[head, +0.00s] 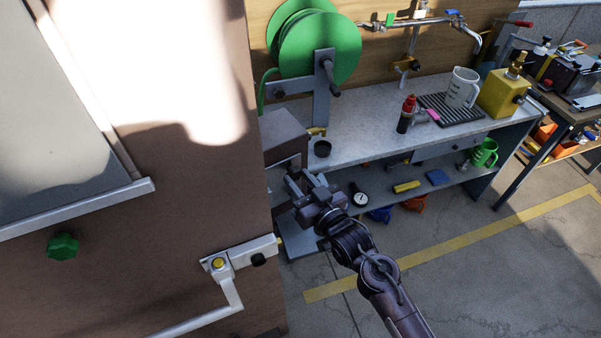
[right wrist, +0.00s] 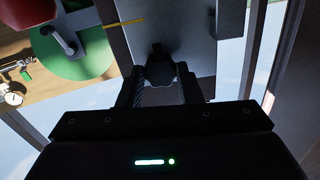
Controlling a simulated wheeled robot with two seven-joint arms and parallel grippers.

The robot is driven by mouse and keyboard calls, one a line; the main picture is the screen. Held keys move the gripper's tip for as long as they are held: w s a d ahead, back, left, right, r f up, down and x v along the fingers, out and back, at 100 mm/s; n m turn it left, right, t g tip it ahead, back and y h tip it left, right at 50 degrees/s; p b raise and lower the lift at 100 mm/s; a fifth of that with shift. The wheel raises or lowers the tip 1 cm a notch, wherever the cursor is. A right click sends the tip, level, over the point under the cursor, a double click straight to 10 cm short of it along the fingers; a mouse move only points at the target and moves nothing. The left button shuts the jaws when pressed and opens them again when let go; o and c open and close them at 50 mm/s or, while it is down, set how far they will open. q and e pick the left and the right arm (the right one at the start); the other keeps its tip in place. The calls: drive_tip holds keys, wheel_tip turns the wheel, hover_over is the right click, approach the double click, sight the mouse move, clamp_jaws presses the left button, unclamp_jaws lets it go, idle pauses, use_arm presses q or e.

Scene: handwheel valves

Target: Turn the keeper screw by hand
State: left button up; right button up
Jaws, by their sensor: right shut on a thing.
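The keeper screw, seen as a dark lobed knob (right wrist: 161,73), shows in the right wrist view at the face of a grey box (right wrist: 190,40). My right gripper (right wrist: 160,90) has one finger on each side of this knob and is shut on it. In the head view my right gripper (head: 304,182) is at the near side of the grey box (head: 284,137), beside the brown cabinet's edge. The knob is hidden there behind the gripper. My left gripper is not in view.
The brown cabinet (head: 190,190) stands close on the left, with a latch (head: 240,255) and a green knob (head: 63,246). A green hose reel (head: 318,45) is above the box. A workbench (head: 375,125) with a jug (head: 461,88) extends right. Floor is clear at lower right.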

drive_tip(key=o, duration=0.6)
drive_tip(key=shift+m, duration=0.3)
drive_tip(key=shift+c, duration=0.2)
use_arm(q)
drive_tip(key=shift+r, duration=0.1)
use_arm(e)
drive_tip(key=o, duration=0.3)
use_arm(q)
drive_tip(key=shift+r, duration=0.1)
use_arm(e)
drive_tip(key=shift+s, duration=0.1)
drive_tip(key=shift+s+d+r, duration=0.1)
drive_tip(key=shift+s+d, duration=0.1)
use_arm(q)
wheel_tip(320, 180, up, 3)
drive_tip(key=p, duration=0.2)
drive_tip(key=shift+p, duration=0.4)
use_arm(e)
drive_tip(key=v, duration=0.5)
drive_tip(key=shift+s, duration=0.2)
